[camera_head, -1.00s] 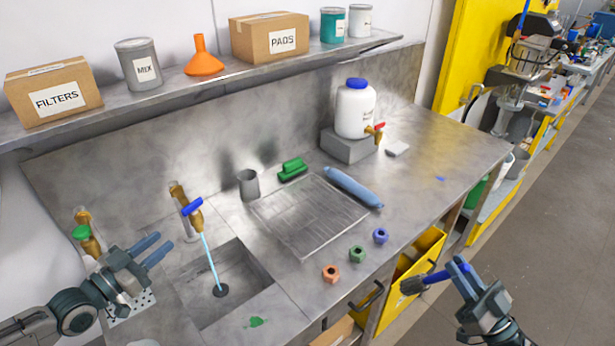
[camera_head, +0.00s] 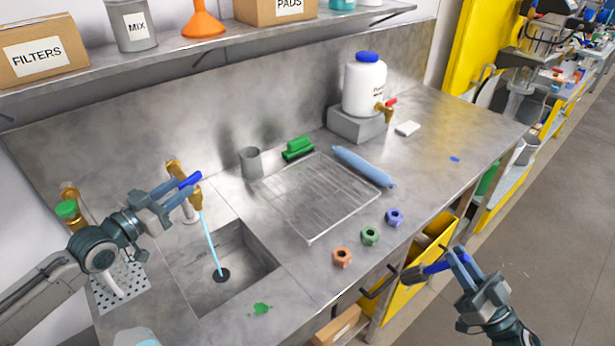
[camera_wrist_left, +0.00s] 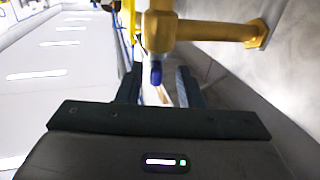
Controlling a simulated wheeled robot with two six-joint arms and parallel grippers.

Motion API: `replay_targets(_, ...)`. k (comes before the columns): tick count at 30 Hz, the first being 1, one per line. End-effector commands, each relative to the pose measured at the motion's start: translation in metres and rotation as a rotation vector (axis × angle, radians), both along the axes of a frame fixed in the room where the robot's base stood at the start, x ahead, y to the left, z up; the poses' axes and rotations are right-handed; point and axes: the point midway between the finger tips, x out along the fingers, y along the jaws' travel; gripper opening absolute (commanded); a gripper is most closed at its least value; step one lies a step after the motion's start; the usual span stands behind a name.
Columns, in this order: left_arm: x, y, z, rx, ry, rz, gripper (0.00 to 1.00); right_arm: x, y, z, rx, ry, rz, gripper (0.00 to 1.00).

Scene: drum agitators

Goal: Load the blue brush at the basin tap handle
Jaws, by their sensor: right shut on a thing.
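The blue brush (camera_head: 433,268) has a blue handle and a dark head pointing left. My right gripper (camera_head: 459,262) is shut on its handle, in front of the counter's front edge. The basin tap (camera_head: 173,170) is brass with a blue handle (camera_head: 191,180), and a stream of water runs from it into the basin (camera_head: 238,243). My left gripper (camera_head: 180,190) is open at the handle. In the left wrist view the handle (camera_wrist_left: 157,74) lies between the two open fingers (camera_wrist_left: 157,88), with no clear contact visible.
A green-handled tap (camera_head: 67,209) stands behind my left arm. Coloured nuts (camera_head: 370,236), a drying rack (camera_head: 318,200) and a blue roll (camera_head: 362,166) lie on the counter. A yellow drawer (camera_head: 420,260) stands open below the counter near my right gripper.

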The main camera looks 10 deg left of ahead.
Motion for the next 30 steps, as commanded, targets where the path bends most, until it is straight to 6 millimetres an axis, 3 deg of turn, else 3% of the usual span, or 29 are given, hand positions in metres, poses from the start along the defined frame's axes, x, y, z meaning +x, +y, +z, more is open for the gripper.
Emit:
replay_targets(1,0.005,-0.003,-0.005,-0.003,-0.006,-0.001,0.34,0.000,0.000,-0.014,0.000,0.000,0.000,0.00)
replay_targets(3,0.011,-0.006,-0.005,-0.001,-0.006,-0.002,0.34,0.000,0.000,-0.023,0.000,0.000,0.000,0.00)
replay_targets(10,0.030,-0.012,-0.003,-0.002,-0.005,0.001,0.34,0.000,0.000,-0.044,0.000,0.000,0.000,0.00)
replay_targets(26,0.039,-0.017,0.001,0.001,0.001,-0.002,0.34,0.000,0.000,-0.051,0.000,0.000,0.000,0.00)
replay_targets(30,0.039,-0.017,0.001,0.001,0.000,-0.002,0.10,0.000,0.000,-0.052,0.000,0.000,0.000,0.00)
